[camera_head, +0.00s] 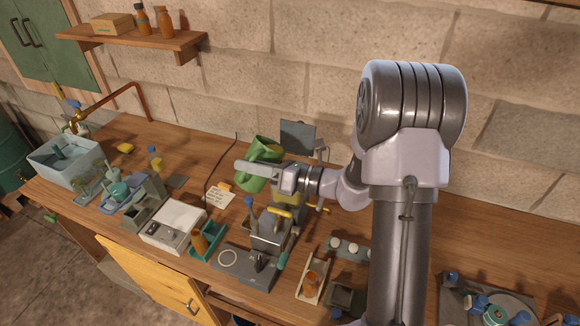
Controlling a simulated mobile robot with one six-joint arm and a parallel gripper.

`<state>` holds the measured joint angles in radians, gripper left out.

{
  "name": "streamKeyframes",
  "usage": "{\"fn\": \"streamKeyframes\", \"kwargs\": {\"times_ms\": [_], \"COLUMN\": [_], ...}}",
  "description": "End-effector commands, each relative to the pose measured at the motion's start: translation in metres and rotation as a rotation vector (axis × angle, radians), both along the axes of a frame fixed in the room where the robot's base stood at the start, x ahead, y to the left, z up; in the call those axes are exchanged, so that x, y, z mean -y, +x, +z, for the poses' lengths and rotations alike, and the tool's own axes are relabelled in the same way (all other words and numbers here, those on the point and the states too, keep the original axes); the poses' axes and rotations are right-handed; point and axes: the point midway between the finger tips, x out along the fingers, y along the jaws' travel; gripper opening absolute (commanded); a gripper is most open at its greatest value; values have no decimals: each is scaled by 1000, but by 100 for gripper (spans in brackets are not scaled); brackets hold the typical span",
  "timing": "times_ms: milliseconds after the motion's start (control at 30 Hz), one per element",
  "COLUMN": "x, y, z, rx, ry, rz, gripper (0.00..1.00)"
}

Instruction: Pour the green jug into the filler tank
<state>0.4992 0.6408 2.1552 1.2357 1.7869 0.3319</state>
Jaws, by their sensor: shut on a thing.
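My gripper (255,169) comes in from the right and is shut on the jug. A grey metal box-shaped vessel with a yellow part at its top, which looks like the filler tank (269,232), stands on the bench below and slightly right of the jug. The jug is apart from it in the picture. The jug's contents and the tank's opening cannot be made out.
A dark upright panel (298,136) stands behind my gripper. A white scale-like box (173,224), a teal tray (208,240) with a brown bottle, and a pale tray (311,278) stand in front. A sink basin (67,160) is far left. Bare bench (480,235) lies right of my arm.

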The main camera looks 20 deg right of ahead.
Motion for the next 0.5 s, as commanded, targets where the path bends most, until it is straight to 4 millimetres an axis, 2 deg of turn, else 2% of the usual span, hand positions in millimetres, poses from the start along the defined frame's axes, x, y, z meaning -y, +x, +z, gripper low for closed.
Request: {"fn": "streamKeyframes", "kwargs": {"times_ms": [500], "x": [4], "y": [1], "z": [2], "rx": [-6], "ry": [47], "rz": [1], "gripper": [0]}}
